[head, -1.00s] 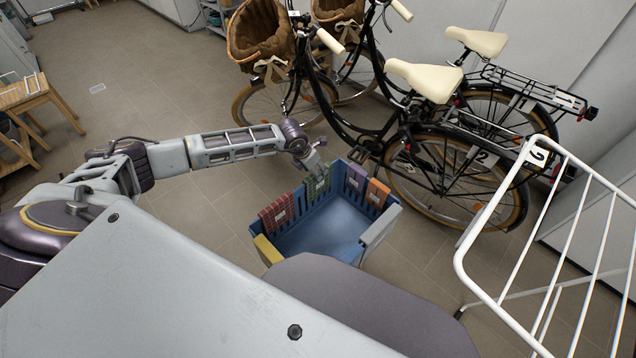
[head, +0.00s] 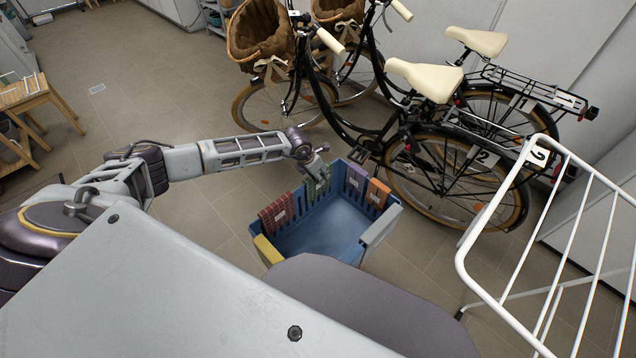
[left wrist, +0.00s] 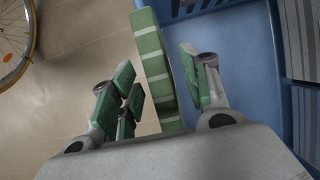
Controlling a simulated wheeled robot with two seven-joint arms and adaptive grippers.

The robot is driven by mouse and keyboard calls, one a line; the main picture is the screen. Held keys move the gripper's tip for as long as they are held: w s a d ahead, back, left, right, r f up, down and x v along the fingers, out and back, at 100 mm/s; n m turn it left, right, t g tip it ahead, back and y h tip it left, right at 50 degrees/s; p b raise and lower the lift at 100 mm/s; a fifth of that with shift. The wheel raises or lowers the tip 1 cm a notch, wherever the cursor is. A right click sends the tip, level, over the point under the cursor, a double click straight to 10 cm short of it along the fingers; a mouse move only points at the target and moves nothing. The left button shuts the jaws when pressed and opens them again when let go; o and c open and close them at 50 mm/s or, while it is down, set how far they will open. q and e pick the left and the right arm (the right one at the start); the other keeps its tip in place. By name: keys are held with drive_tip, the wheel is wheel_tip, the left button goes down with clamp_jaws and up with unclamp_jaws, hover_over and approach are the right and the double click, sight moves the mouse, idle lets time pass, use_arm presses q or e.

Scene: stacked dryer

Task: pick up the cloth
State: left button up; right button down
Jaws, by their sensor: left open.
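Several cloths hang over the rim of a blue basket (head: 322,232) on the floor. They are a red one (head: 277,212), a green checked one (head: 317,190), a purple one (head: 356,178) and an orange one (head: 377,193). My left gripper (head: 319,163) is just above the green cloth at the basket's far left corner. In the left wrist view the green cloth (left wrist: 152,50) shows edge-on between the open fingers of my left gripper (left wrist: 160,72), with a gap on the right. Whether the left fingers touch it is unclear. My right gripper is out of view.
Two black bicycles (head: 437,85) with cream seats stand behind the basket; a wheel (left wrist: 18,45) is near in the left wrist view. A white drying rack (head: 465,262) stands on the right.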

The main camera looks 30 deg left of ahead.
use_arm(q)
drive_tip(key=shift+w+f, duration=0.15)
drive_tip(key=shift+f, duration=0.2)
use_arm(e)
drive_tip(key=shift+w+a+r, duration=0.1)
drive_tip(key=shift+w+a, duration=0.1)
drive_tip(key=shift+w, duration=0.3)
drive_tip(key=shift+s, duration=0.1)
use_arm(q)
drive_tip(key=shift+f, duration=0.1)
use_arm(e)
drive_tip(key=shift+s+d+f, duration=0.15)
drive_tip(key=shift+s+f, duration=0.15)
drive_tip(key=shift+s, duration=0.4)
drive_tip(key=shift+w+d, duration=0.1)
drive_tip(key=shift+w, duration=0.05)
use_arm(q)
drive_tip(key=shift+f, duration=0.1)
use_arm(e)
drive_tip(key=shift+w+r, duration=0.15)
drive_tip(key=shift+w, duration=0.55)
